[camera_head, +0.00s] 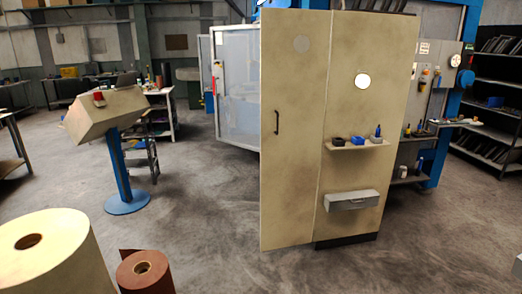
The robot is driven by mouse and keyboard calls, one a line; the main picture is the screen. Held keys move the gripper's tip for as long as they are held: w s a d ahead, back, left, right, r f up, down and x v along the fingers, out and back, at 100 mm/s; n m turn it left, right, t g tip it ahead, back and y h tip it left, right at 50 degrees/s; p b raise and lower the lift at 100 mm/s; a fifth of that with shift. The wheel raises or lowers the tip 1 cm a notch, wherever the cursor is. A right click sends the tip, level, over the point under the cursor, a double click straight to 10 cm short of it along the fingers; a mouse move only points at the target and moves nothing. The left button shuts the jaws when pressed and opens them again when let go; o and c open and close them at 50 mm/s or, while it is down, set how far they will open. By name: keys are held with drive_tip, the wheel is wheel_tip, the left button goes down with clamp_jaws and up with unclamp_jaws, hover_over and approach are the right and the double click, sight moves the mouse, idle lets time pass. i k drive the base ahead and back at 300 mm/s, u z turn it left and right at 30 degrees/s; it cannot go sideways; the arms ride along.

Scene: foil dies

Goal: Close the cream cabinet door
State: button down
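The cream cabinet (350,105) stands right of the middle in the head view. Its cream door (290,190) is the tall left panel, with a dark vertical handle (277,122) near its left edge. The door reaches left past the dark plinth (345,241) under the cabinet body, so it appears to stand open, meeting the body along its right edge. The cabinet's inside is hidden, and how wide the door is open is hard to tell. My gripper is not in view.
A small shelf (357,145) and a grey box (351,200) stick out from the cabinet's right panel. A cream roll (70,265) and a brown roll (146,275) are at lower left. A blue-based stand (122,170) is further back. The floor (215,220) left of the door is clear.

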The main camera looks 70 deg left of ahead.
sight(295, 44)
drive_tip(key=u, duration=2.95)
drive_tip(key=i, duration=0.45)
drive_tip(key=z, duration=0.85)
drive_tip(key=i, duration=1.85)
drive_tip(key=u, duration=0.8)
drive_tip(key=i, duration=1.25)
drive_tip(key=u, duration=0.15)
